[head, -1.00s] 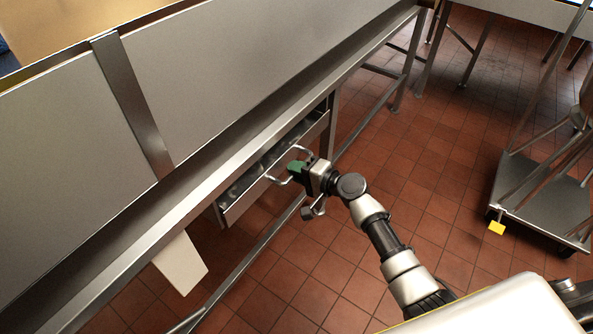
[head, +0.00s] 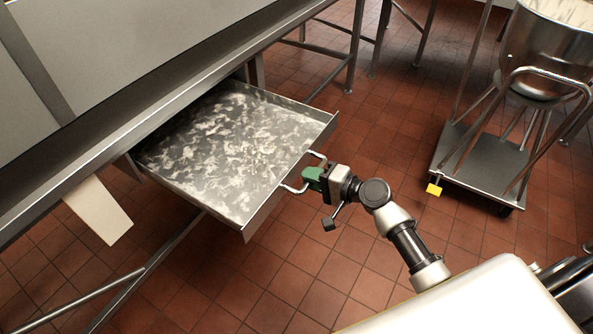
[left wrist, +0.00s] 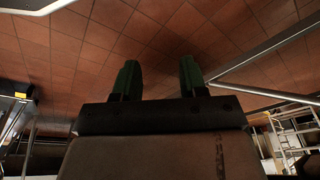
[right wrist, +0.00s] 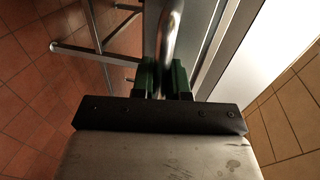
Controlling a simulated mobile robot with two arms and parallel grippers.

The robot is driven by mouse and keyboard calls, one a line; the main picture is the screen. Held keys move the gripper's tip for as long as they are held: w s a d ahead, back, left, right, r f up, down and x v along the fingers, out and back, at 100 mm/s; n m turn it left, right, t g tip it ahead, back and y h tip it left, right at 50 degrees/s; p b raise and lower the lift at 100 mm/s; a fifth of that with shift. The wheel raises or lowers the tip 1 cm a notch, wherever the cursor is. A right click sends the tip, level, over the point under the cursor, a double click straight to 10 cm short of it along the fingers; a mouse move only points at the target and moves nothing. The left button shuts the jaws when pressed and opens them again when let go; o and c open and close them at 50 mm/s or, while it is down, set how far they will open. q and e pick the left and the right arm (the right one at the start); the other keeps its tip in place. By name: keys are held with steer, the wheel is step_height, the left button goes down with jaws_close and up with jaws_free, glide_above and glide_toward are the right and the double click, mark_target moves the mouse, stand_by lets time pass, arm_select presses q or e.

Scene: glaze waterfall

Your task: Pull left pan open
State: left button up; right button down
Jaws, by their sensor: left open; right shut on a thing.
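The pan (head: 215,150) is a shallow metal drawer, pulled well out from under the long table in the head view. Its inside shows pale smears and is otherwise empty. A bent metal bar handle (head: 294,189) is on its front. My right gripper (head: 312,178), with green fingers, is at the handle and shut on it. In the right wrist view the handle (right wrist: 170,35) runs between the fingers (right wrist: 164,80). My left gripper (left wrist: 158,80) shows only in its wrist view, open and empty, with floor tiles beyond it.
The long metal table (head: 150,110) runs along the left, with leg rails below. A white panel (head: 98,210) hangs under it. A wheeled trolley (head: 485,165) carrying a metal bowl (head: 550,50) stands at the right. Tiled floor (head: 385,140) between them is clear.

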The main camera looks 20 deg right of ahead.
arm_select(q)
step_height(320, 180, up, 2)
steer(key=shift+w+r, duration=0.15)
steer(key=shift+r, duration=0.1)
arm_select(e)
steer(key=f+v, duration=0.1)
steer(key=v, duration=0.5)
steer(key=shift+f, duration=0.15)
steer(key=c, duration=1.1)
jaws_free()
steer(key=shift+c, duration=0.2)
steer(key=v, duration=1.1)
